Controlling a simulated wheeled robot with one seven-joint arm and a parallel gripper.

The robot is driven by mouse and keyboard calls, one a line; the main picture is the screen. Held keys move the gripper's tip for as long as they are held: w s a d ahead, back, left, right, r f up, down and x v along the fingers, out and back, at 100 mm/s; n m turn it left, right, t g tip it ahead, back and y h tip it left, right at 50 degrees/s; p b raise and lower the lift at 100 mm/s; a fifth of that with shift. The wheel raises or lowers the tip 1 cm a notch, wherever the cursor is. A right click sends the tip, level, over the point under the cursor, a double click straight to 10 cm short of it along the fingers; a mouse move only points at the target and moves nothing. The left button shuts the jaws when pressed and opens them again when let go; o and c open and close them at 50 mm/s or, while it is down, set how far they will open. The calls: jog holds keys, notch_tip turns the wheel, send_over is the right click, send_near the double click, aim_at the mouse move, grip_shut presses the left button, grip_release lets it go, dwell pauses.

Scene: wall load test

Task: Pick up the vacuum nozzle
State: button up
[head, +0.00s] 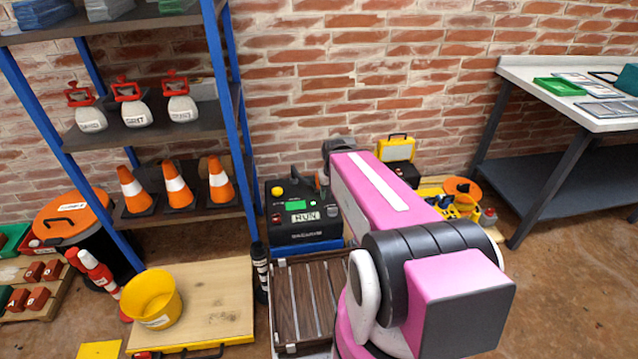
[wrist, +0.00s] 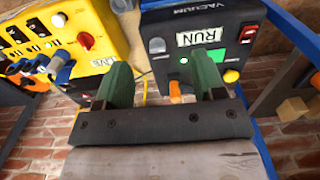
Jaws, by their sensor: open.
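In the head view my arm hides the gripper. A black ribbed upright cylinder (head: 260,268) stands left of the brown slatted case; I cannot tell whether it is the nozzle.
A blue-framed shelf (head: 140,165) with cones and bottles stands left of the unit. A yellow bucket (head: 152,298) sits on a wooden platform (head: 215,285). The slatted case (head: 308,295) lies in front of the unit. A yellow switch panel (wrist: 55,35) is beside it. A workbench (head: 560,100) stands at right.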

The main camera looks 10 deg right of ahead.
jog(key=shift+o, duration=0.5)
jog(key=shift+w, duration=0.15)
jog(key=w+f+m, duration=0.2)
jog(key=w+m, duration=0.3)
jog(key=w, duration=0.4)
jog(key=w+f+m, duration=0.2)
jog(key=w+m, duration=0.3)
jog(key=w, duration=0.4)
jog(key=w+f+m, duration=0.3)
jog(key=w+m, duration=0.3)
jog(key=w, duration=0.3)
jog(key=shift+w+d, duration=0.1)
jog(key=shift+w, duration=0.3)
notch_tip(320, 180, down, 11)
jog(key=shift+w+r, duration=0.1)
jog(key=shift+w, duration=0.05)
jog(key=c, duration=1.2)
jog(key=shift+o, duration=0.2)
jog(key=shift+r, duration=0.1)
notch_tip(320, 180, up, 4)
jog(key=shift+r, duration=0.1)
jog(key=s+a+r, duration=0.6)
jog(key=a, duration=0.4)
jog(key=shift+a+r, duration=0.15)
jog(key=shift+r, duration=0.1)
